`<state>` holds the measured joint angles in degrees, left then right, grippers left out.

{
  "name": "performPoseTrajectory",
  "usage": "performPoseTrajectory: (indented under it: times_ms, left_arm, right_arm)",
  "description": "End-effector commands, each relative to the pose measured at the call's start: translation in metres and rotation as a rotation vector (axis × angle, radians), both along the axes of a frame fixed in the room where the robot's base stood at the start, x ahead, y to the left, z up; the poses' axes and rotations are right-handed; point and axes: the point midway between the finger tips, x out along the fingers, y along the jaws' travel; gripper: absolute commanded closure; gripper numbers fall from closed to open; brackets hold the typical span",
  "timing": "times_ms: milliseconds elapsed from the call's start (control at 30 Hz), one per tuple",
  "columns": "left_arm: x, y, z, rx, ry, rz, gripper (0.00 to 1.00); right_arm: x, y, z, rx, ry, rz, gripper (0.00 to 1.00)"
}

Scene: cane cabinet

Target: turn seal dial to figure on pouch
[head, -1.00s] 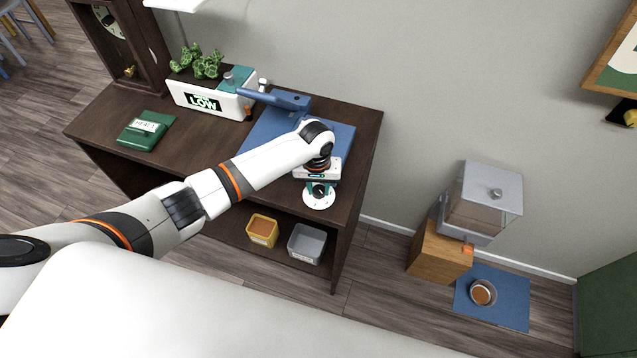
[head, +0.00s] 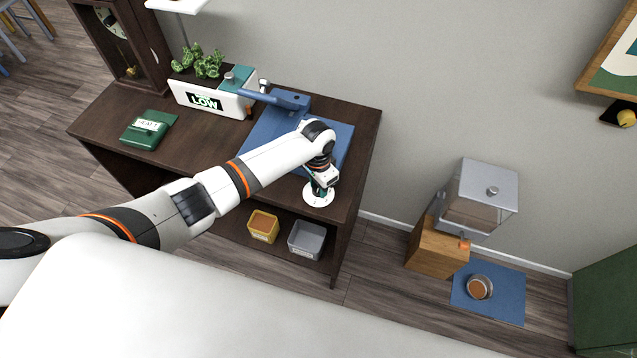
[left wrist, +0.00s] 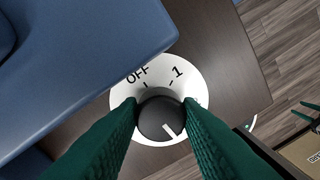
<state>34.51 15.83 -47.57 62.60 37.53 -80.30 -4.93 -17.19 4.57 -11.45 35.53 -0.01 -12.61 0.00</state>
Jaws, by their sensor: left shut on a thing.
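The seal dial is a black knob (left wrist: 158,120) on a white disc (left wrist: 192,72), at the front right of the cabinet top. In the left wrist view the disc shows OFF and 1; the fingers hide its sides. The knob's white line points to the lower right, away from both marks. My left gripper (left wrist: 161,108) is shut on the knob, one green finger on each side. It also shows in the head view (head: 319,187), above the disc (head: 318,198). The green pouch (head: 138,138) lies at the cabinet's left; its white label is too small to read surely.
A blue sealer (head: 262,135) with a lever (head: 275,98) lies behind the dial. Yellow (head: 263,227) and grey (head: 307,240) bins sit on the lower shelf. The cabinet's right edge is near the dial.

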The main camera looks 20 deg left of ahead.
Motion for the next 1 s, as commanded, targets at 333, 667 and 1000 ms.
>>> performPoseTrajectory:
  times_ms: [333, 667, 1000]
  left_arm:
    - [0.0016, -0.0010, 0.0016, -0.003, -0.005, -0.096, 0.91]
    - [0.0018, -0.0011, 0.0017, -0.003, -0.005, -0.107, 0.91]
    - [0.0015, -0.0005, 0.0012, -0.001, -0.004, -0.105, 0.47]
  right_arm:
    - [0.0000, 0.0000, 0.0012, 0.000, 0.000, 0.000, 0.64]
    - [0.0000, 0.0000, 0.0013, 0.000, 0.000, 0.000, 0.64]
    - [0.0001, 0.0000, 0.0012, 0.000, 0.000, 0.000, 0.64]
